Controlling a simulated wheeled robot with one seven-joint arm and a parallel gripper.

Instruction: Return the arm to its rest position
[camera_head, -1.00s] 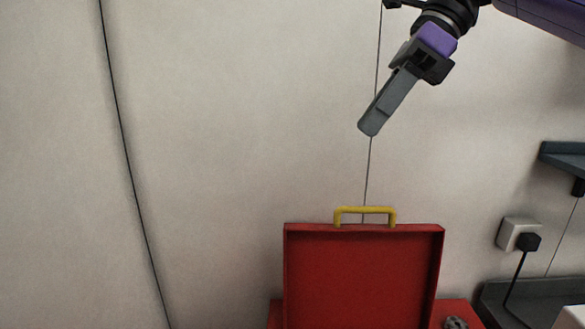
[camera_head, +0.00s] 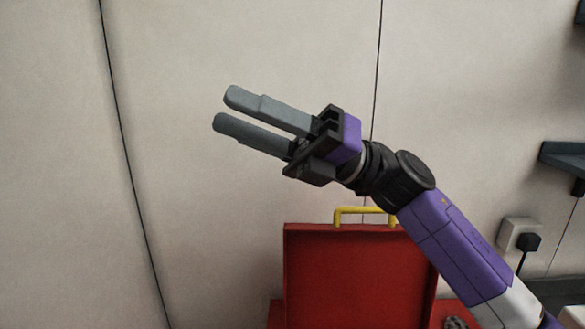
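My gripper (camera_head: 226,110) is in the upper middle of the view, above and left of the red case's lid. Its two grey fingers point up and to the left. A gap shows between them, and nothing is held there. My purple and white arm comes up from the lower right, passing in front of the right part of the case.
An open red case (camera_head: 345,275) with a yellow handle (camera_head: 360,211) stands below. A socket with a black plug (camera_head: 528,241) and a dark shelf (camera_head: 562,158) are on the right. Cables run down the pale wall (camera_head: 60,200). The left side is clear.

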